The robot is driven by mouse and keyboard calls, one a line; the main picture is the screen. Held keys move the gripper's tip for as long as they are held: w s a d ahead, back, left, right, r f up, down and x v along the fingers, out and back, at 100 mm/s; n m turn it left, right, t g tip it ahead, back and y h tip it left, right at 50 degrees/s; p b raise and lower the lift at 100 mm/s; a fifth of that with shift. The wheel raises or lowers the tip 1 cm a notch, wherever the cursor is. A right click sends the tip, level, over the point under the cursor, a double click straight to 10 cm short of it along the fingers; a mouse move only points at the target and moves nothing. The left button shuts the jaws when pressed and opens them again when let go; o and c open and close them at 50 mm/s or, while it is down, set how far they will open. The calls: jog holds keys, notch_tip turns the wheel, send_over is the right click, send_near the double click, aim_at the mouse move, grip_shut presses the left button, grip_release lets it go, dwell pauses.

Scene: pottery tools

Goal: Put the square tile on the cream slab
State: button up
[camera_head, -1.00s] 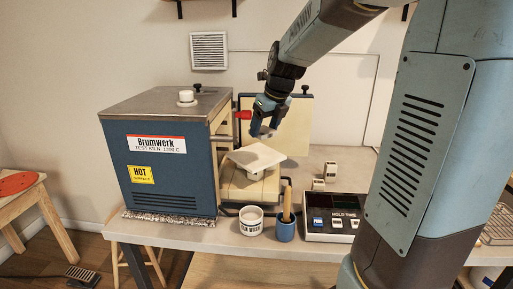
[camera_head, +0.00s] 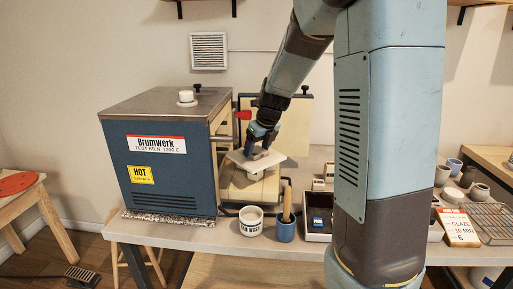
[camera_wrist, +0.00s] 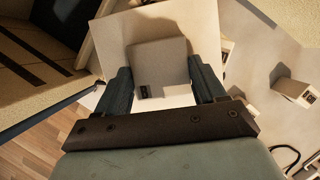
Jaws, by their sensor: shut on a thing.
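The cream slab (camera_head: 278,160) is a pale flat plate held up on a small support in front of the open kiln. My gripper (camera_head: 258,151) is low over the slab, fingers pointing down. In the wrist view, the square tile (camera_wrist: 160,62) is a grey-beige square between the two fingers of my gripper (camera_wrist: 162,84), which is shut on it. The slab (camera_wrist: 115,38) shows paler behind and around the tile. The tile lies over the slab's area; I cannot tell whether it touches it. In the head view the fingers mostly hide the tile.
The blue kiln (camera_head: 172,175) stands close to the left of the slab. A cream jar (camera_head: 251,221) and a blue cup (camera_head: 285,229) with a tool stand at the table's front edge. A timer box (camera_head: 318,222) is to their right, partly behind my arm.

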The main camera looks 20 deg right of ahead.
jog(key=o, duration=1.1)
jog(key=v, duration=1.2)
jog(key=s+a+n+t+h, duration=0.1)
jog(key=s+n, duration=2.6)
jog(key=n, duration=0.4)
jog(key=shift+a+r+n+h, duration=0.15)
jog(key=shift+a+n+h, duration=0.2)
jog(key=shift+n+h, duration=0.05)
